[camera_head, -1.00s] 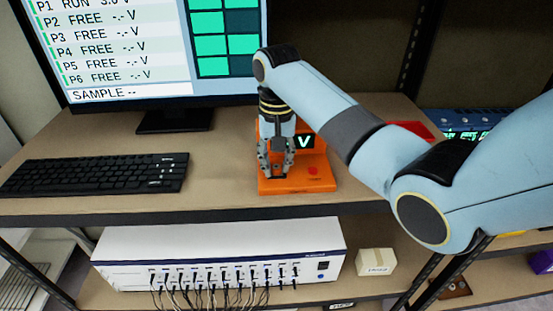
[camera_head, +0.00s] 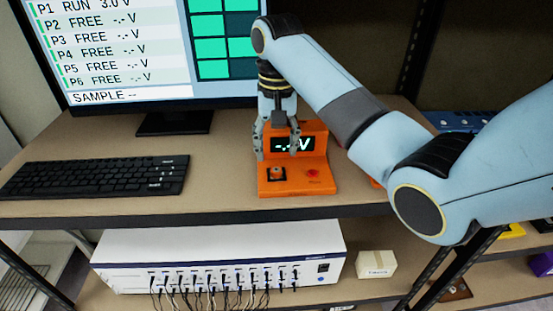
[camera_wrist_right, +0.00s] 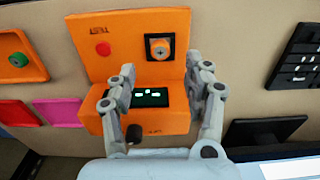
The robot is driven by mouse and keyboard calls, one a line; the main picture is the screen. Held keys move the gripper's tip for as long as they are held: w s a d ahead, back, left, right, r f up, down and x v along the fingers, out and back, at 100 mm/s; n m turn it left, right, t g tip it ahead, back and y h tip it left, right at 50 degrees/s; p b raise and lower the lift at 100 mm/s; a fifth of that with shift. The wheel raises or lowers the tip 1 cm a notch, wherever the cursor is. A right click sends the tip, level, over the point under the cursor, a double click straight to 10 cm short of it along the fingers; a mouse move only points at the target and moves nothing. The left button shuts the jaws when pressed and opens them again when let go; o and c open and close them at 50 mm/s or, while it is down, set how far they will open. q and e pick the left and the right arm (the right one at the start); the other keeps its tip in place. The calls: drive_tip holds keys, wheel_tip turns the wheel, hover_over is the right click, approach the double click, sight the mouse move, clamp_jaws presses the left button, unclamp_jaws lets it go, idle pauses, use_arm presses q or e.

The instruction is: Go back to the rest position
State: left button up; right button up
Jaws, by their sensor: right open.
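My right gripper (camera_head: 277,152) is open and empty above the orange tester (camera_head: 316,186) on the upper shelf, in the head view. The tester has a black square socket (camera_head: 276,174), a red button (camera_head: 312,173) and a display reading "-.- V". In the right wrist view the tester (camera_wrist_right: 120,27) appears upside down. There the open fingers (camera_wrist_right: 160,76) stand on either side of its display (camera_wrist_right: 150,98), with the socket (camera_wrist_right: 160,46) clear beyond the tips. I cannot tell whether something small sits in the socket. My left gripper is in neither view.
A black keyboard (camera_head: 95,176) lies left of the tester, with a monitor (camera_head: 130,60) behind it. A white multi-cable instrument (camera_head: 220,245) and a small box (camera_head: 376,264) stand on the lower shelf. A blue device (camera_head: 455,121) is at the right, partly behind my arm.

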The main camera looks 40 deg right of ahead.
drive_tip(key=shift+r, duration=1.1)
drive_tip(key=shift+n+t, duration=0.3)
drive_tip(key=shift+n, duration=0.4)
drive_tip(key=s+f, duration=0.2)
drive_tip(key=s, duration=0.1)
drive_tip(key=s+f, duration=0.1)
drive_tip(key=shift+s+a+f, duration=0.3)
drive_tip(key=shift+s+a, duration=0.05)
drive_tip(key=shift+s, duration=0.05)
drive_tip(key=s+a+r+n+t, duration=0.1)
drive_tip(key=s+n+t, duration=0.15)
drive_tip(key=s, duration=0.85)
drive_tip(key=s+a+n+t, duration=0.1)
drive_tip(key=s+a+n, duration=0.15)
drive_tip(key=s, duration=0.75)
drive_tip(key=s+d+f+g+h+b, duration=0.2)
drive_tip(key=f+b, duration=1.1)
drive_tip(key=f, duration=2.6)
drive_tip(key=s+f+b, duration=0.3)
drive_tip(key=s+f, duration=0.3)
drive_tip(key=f, duration=0.3)
drive_tip(key=s+d+f+b, duration=0.1)
drive_tip(key=s+f+b, duration=0.3)
drive_tip(key=f, duration=0.5)
drive_tip(key=s+d+f+g+y+b, duration=0.1)
drive_tip(key=s+f+b, duration=0.3)
drive_tip(key=s+f, duration=0.5)
drive_tip(key=shift+d+f, duration=0.2)
drive_tip(key=shift+f, duration=0.05)
